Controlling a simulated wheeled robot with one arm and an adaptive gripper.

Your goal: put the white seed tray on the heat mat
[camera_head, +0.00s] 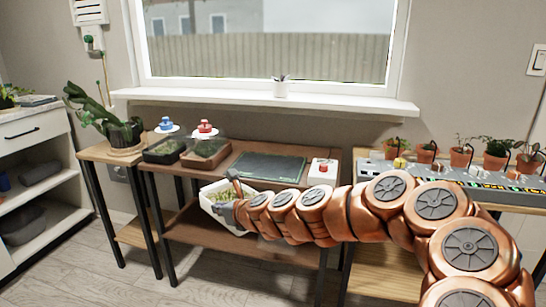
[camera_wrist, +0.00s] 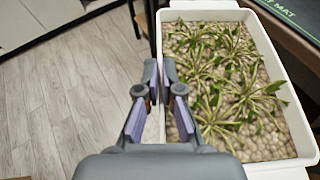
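The white seed tray (camera_head: 214,211), holding spiky green seedlings on pebbly soil, is in front of the plant table's front edge in the head view. It fills the right of the wrist view (camera_wrist: 296,135) and looks level. My gripper (camera_wrist: 160,75) is shut on the tray's left wall, one finger on each side of it. In the head view my gripper (camera_head: 238,190) is partly hidden by my arm. The dark heat mat (camera_head: 268,167) lies flat on the tabletop behind the tray, with nothing on it. Its lettered corner shows in the wrist view (camera_wrist: 293,14).
Two clear-lidded trays, one with a blue knob (camera_head: 166,125) and one with a red knob (camera_head: 205,127), stand left of the mat. A white box with a red button (camera_head: 322,171) is right of it. Potted seedlings (camera_head: 461,156) line a grey unit at right.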

